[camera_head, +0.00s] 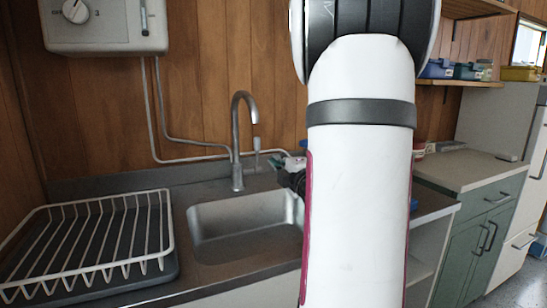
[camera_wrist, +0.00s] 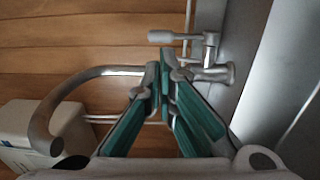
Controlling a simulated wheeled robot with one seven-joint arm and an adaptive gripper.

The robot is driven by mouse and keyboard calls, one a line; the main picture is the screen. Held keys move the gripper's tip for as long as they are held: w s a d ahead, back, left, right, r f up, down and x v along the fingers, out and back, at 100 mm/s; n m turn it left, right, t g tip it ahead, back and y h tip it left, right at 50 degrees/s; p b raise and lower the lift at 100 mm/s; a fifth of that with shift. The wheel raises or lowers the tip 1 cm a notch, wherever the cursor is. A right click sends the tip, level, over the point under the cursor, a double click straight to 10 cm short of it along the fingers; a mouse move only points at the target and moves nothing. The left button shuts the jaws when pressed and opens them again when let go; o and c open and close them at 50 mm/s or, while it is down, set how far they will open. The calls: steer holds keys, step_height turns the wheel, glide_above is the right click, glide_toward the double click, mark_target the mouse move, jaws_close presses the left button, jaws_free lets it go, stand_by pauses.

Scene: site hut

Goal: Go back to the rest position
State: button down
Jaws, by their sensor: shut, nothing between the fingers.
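My gripper (camera_wrist: 163,82) shows in the wrist view with its green-padded fingers closed together and nothing between them. The grey tap (camera_wrist: 60,100) and its lever (camera_wrist: 172,37) appear behind and around the fingers in that view; I cannot tell how far apart they are. In the head view my white arm fills the centre right and hides most of the gripper. Only a small dark part of the arm's end shows left of the arm, near the sink. The same tap (camera_head: 236,135) stands upright behind the sink.
The sink (camera_head: 240,228) is empty where visible. A white dish rack (camera_head: 95,235) stands at left, and a white water heater (camera_head: 105,32) hangs above. Shelves with small boxes (camera_head: 438,69) and a green cabinet (camera_head: 480,235) are at right. Wooden wall planks lie behind.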

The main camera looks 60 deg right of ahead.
steer(key=shift+s+a, duration=0.3)
steer(key=shift+s, duration=0.05)
steer(key=a+f+m+g+y, duration=0.2)
steer(key=a+m+g, duration=0.2)
steer(key=a, duration=0.6)
steer(key=a+f+m+g+y, duration=0.2)
steer(key=a+f+m+g, duration=0.15)
steer(key=a, duration=0.65)
steer(key=s+a+f+m+g+y, duration=0.2)
steer(key=s+a+g+y, duration=0.15)
steer(key=s+a, duration=0.75)
steer(key=s+a+f+m+g+y, duration=0.15)
steer(key=s+a+g, duration=0.25)
steer(key=s+a, duration=0.65)
step_height(320, 180, up, 22)
steer(key=t+p, duration=0.3)
steer(key=p, duration=1.7)
steer(key=shift+s+r+m+y, duration=0.2)
steer(key=shift+m+y, duration=0.1)
steer(key=shift+y, duration=0.1)
